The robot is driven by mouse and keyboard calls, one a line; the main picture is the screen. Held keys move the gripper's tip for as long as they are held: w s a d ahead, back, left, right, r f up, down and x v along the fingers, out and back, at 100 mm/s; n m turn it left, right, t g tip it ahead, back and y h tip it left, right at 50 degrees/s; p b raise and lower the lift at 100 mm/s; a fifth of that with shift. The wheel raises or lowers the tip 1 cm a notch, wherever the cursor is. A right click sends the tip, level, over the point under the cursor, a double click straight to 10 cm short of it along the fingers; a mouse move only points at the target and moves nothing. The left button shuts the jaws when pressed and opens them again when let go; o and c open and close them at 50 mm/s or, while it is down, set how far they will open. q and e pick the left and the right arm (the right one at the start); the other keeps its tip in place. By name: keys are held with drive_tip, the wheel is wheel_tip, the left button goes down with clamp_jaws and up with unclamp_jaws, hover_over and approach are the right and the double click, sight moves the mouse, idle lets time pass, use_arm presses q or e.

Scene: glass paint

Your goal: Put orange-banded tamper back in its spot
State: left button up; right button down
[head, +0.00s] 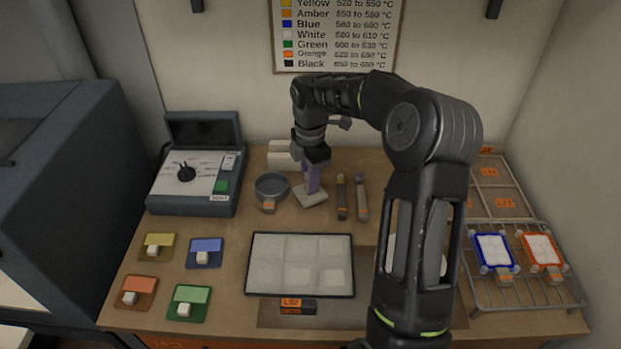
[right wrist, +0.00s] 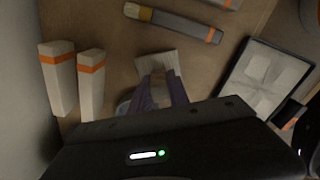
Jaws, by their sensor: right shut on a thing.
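My right gripper (head: 312,178) reaches down over the back middle of the bench. It is shut on the upright handle of a tamper, whose pale square base (head: 309,197) shows just below the fingers. In the right wrist view the purple fingers (right wrist: 160,92) close around a beige handle, with the pale base (right wrist: 152,61) beyond it. The fingers hide most of the handle, and I see no orange band on it. I cannot tell whether the base touches the bench. My left gripper is not in view.
A round sieve (head: 271,187) stands just left of the tamper and two slim tools (head: 351,197) lie to its right. Two pale orange-banded blocks (right wrist: 75,78) stand nearby. A dark-rimmed tray (head: 300,236) lies in front. A wire rack (head: 530,297) holds framed tiles at right.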

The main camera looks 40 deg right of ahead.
drive_tip(key=shift+f, duration=0.55)
idle(1.4)
drive_tip(key=c, duration=1.2)
unclamp_jaws()
drive_tip(key=shift+o, duration=0.2)
wheel_tip(320, 180, up, 7)
drive_tip(key=shift+f+b, duration=0.1)
drive_tip(key=shift+b, duration=0.6)
drive_tip(key=shift+r, duration=0.5)
